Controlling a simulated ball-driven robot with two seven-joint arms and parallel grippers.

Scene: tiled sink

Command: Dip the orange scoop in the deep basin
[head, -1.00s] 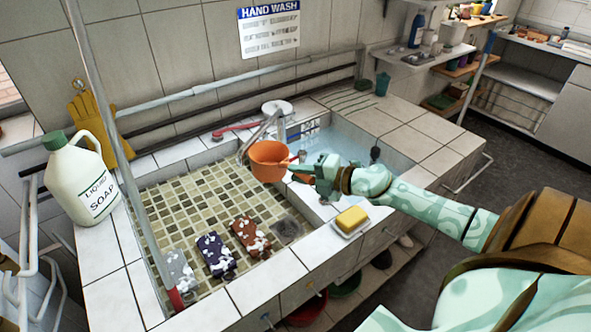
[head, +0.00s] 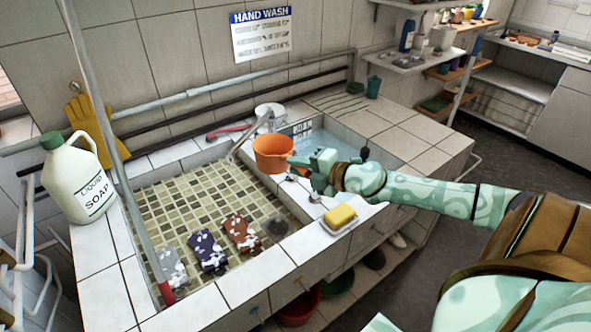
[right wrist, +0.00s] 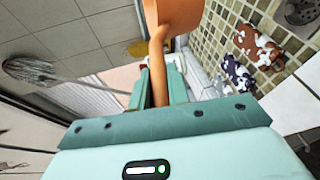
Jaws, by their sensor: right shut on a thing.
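The orange scoop (head: 272,153) is held in the air near the divider between the shallow tiled basin (head: 180,200) and the deep basin (head: 345,141). My right gripper (head: 318,168) is shut on its handle, and the handle also shows between the fingers in the right wrist view (right wrist: 158,70). The scoop's cup (right wrist: 181,14) is cut off at the top of that view. The deep basin holds bluish water and lies behind and right of my gripper, which partly hides it. My left gripper is out of view.
A yellow sponge (head: 341,216) sits on a dish on the front ledge. A soap jug (head: 77,178) stands at left. A metal faucet (head: 250,132) rises behind the scoop, and a pole (head: 110,140) crosses the left side.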

